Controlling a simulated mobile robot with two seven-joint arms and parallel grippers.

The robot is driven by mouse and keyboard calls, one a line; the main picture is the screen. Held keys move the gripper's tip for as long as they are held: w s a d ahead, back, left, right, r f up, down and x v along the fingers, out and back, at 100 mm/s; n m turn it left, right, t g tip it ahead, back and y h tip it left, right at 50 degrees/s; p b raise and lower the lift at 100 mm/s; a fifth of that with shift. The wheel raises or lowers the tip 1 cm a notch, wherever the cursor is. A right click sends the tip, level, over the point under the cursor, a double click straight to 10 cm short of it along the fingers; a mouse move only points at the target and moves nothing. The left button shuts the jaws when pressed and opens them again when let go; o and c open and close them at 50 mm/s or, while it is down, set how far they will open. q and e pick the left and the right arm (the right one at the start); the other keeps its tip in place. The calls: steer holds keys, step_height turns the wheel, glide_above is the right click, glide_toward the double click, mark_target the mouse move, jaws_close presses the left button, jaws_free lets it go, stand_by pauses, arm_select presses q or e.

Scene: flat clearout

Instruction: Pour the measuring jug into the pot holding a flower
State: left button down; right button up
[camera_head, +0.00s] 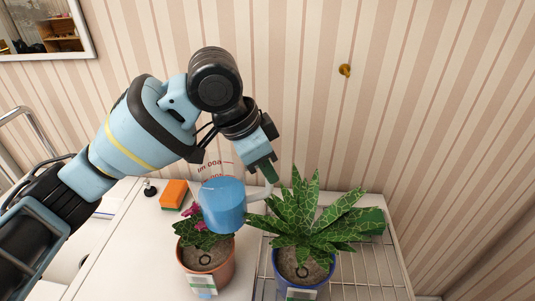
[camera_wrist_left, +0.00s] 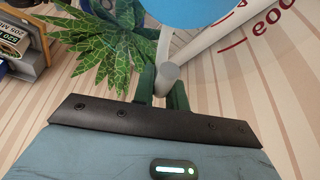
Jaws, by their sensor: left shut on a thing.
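The measuring jug (camera_head: 224,207) is clear with red marks and holds blue liquid. It is up in the air, in front of the pink flowers in the head view; I cannot tell its exact tilt. My left gripper (camera_head: 262,172) is shut on its handle, which also shows between the fingers in the left wrist view (camera_wrist_left: 164,48). The pot holding a flower (camera_head: 208,276) is terracotta, with dark leaves and pink blooms partly hidden by the jug. No stream of liquid shows. My right gripper is not in view.
A blue pot (camera_head: 298,291) with a large spiky green plant (camera_head: 305,225) stands close on the right, by a wire rack (camera_head: 365,268). An orange block (camera_head: 174,193) lies at the back left. The striped wall is close behind.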

arm_select(q)
steer(key=shift+s+r, duration=0.2)
steer(key=shift+s, duration=0.05)
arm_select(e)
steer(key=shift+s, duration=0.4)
arm_select(q)
steer(key=shift+w+f+t+h, duration=0.1)
steer(key=shift+f+t+h, duration=0.2)
steer(key=shift+f+h, duration=0.45)
steer(key=shift+r+t+h, duration=0.3)
steer(key=shift+r+h, duration=0.45)
steer(key=shift+r, duration=0.05)
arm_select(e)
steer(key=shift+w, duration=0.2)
arm_select(q)
steer(key=shift+a+r+t+h, duration=0.15)
steer(key=shift+r+t+h, duration=0.15)
steer(key=shift+r+h, duration=0.25)
steer(key=shift+f, duration=0.1)
